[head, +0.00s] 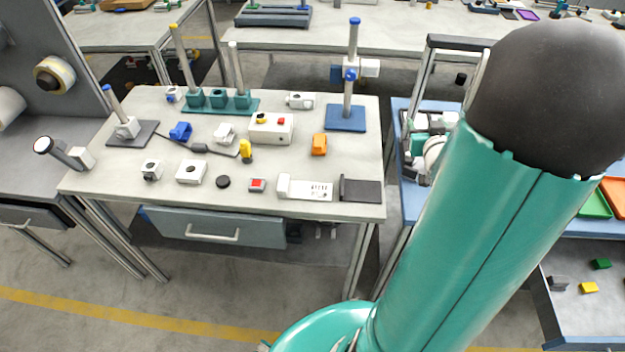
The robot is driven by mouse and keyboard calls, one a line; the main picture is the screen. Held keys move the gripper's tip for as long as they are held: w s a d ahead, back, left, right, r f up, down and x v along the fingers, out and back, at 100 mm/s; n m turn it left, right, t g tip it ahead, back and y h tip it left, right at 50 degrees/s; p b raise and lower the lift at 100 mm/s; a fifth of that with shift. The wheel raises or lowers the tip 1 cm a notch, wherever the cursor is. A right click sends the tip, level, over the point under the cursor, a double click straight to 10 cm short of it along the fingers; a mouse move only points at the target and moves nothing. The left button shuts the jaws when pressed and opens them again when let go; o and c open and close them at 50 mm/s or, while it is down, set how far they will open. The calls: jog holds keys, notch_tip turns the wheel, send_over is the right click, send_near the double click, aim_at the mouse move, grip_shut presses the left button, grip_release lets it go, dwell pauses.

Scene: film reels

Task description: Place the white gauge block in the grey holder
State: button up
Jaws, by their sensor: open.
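Several small white blocks stand on the light grey worktable, and I cannot tell for sure which is the white gauge block. One squarish white block (191,172) is near the front left, another white piece (225,133) is behind it, and a longer white piece (300,100) is at the back. A dark grey angled piece (362,191) at the front right corner may be the grey holder; no white block sits on it. A flat white piece with markings (306,188) lies just left of it. My gripper is not in view; only my teal arm shows, at the right.
The worktable (110,172) also carries a blue-based stand (345,118), a teal rack with posts (218,101), a yellow-and-red button box (271,128), an orange block (319,145) and a black disc (223,182). A blue-topped bench stands right, partly hidden by my arm.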

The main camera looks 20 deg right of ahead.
jog(key=w+a+r+n+g+y, duration=0.15)
jog(key=a+r, duration=0.25)
jog(key=a, duration=0.6)
jog(key=a+r+g+y, duration=0.2)
jog(key=a+r, duration=0.1)
jog(key=a, duration=0.6)
jog(key=s+a+r+n+g+y, duration=0.1)
jog(key=s+a+g+y, duration=0.1)
jog(key=s+a, duration=0.4)
jog(key=s+a+r+n+g+y, duration=0.1)
jog(key=s+a+n+g+y, duration=0.1)
jog(key=s+a, duration=0.5)
jog(key=a, duration=0.4)
jog(key=shift+a+r, duration=0.35)
jog(key=shift+a, duration=0.05)
